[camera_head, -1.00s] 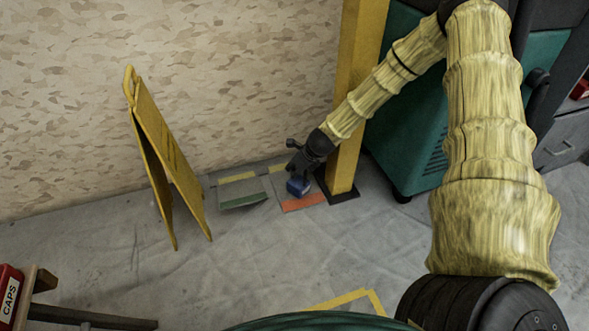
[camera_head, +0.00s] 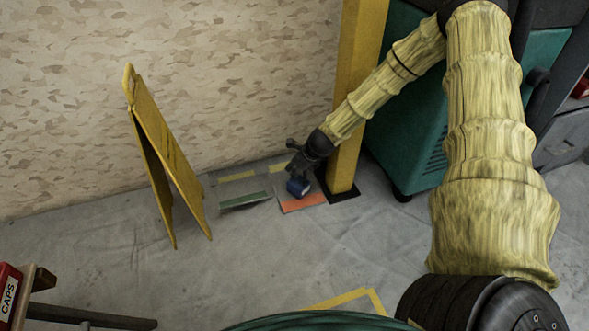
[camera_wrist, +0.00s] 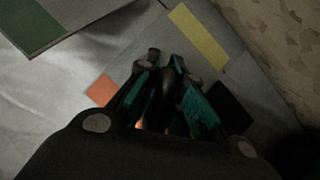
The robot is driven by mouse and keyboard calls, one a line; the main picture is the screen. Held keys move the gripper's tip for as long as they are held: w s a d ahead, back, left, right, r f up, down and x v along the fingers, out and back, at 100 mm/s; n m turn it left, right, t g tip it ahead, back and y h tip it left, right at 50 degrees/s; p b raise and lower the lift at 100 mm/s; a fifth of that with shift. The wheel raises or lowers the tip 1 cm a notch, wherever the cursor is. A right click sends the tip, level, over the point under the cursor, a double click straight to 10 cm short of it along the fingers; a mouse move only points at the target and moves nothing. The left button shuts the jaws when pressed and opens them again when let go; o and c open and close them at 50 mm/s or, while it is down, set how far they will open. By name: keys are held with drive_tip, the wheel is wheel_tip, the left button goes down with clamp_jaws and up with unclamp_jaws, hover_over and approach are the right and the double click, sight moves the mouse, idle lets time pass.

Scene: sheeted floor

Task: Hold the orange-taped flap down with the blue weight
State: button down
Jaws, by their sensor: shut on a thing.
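The orange-taped flap lies on the floor beside the yellow post, its orange tape (camera_head: 304,203) along the near edge. In the wrist view the orange tape (camera_wrist: 101,90) shows left of the fingers. The blue weight (camera_head: 298,187) is at my fingertips, over the flap just behind the orange tape. My gripper (camera_head: 302,172) points down and is shut on the weight. I cannot tell whether the weight touches the flap. In the wrist view my gripper (camera_wrist: 166,75) hides most of the weight.
A green-taped flap (camera_head: 243,201) lies to the left, its near edge seeming raised. A yellow folding sign (camera_head: 165,155) stands further left. The yellow post (camera_head: 352,110) on its dark base is close right of my gripper, with a teal machine (camera_head: 425,150) beyond. Open floor lies in front.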

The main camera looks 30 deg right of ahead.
drive_tip(key=shift+f, duration=0.2)
idle(0.6)
drive_tip(key=c, duration=1.5)
unclamp_jaws()
drive_tip(key=shift+c, duration=0.2)
drive_tip(key=shift+o, duration=0.4)
drive_tip(key=shift+f, duration=0.1)
drive_tip(key=shift+s, duration=0.1)
drive_tip(key=shift+v, duration=1.9)
drive_tip(key=v, duration=0.8)
